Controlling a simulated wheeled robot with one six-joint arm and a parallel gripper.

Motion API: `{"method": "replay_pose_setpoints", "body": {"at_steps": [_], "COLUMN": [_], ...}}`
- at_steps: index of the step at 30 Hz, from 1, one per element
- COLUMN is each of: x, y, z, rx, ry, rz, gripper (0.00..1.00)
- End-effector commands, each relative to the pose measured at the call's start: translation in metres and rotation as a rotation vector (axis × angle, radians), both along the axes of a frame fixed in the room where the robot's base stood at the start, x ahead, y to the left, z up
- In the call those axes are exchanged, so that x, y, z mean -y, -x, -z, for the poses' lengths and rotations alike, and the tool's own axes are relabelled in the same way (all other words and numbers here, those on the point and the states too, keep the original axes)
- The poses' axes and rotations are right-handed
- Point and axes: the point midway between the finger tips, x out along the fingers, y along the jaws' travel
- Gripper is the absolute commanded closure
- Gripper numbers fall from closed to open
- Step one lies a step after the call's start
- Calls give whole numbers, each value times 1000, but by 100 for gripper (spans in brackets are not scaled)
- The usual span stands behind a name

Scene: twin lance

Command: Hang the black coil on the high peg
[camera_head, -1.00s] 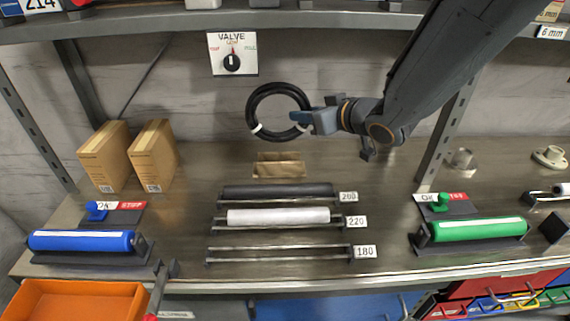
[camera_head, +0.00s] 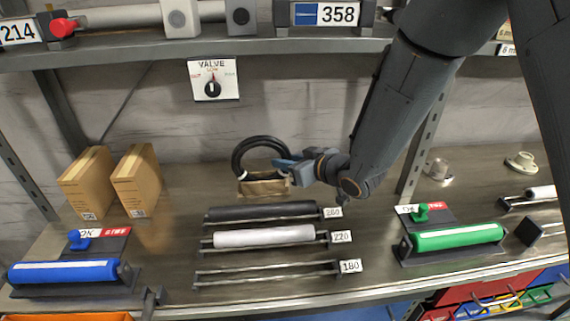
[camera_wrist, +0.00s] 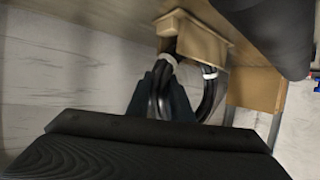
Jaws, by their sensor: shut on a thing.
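The black coil (camera_head: 260,141) is upright, with its upper arc showing above a small tan holder (camera_head: 264,187) on the shelf. Its lower part is hidden by that holder in the head view. My gripper (camera_head: 283,163) is shut on the coil's right side. In the wrist view my gripper (camera_wrist: 160,85) grips the black strands of the coil (camera_wrist: 208,100), which has white bands. The strands run up to the tan holder (camera_wrist: 192,38) there; I cannot tell whether the coil rests in it. I cannot make out the high peg in either view.
Two cardboard boxes (camera_head: 87,183) stand left of the coil. Roller racks, including a white roller (camera_head: 263,236), lie in front of the holder. A valve panel (camera_head: 213,79) is on the wall. An upper shelf (camera_head: 150,54) spans above, and a post (camera_head: 420,150) stands right.

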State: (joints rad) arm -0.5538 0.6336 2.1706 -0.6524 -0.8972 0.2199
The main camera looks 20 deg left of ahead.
Motion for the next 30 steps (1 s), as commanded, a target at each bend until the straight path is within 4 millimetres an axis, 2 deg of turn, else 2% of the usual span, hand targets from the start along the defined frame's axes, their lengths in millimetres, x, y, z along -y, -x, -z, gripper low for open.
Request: {"method": "replay_pose_setpoints", "body": {"at_steps": [4, 18, 19, 21, 30], "x": [0, 0, 0, 0, 0], "y": [0, 0, 0, 0, 0], "z": [10, 17, 16, 16, 16], "rx": [0, 0, 0, 0, 0], "ry": [-1, -1, 0, 0, 0], "rz": [1, 0, 0, 0, 0], "gripper": [100, 100, 75, 63, 61]}}
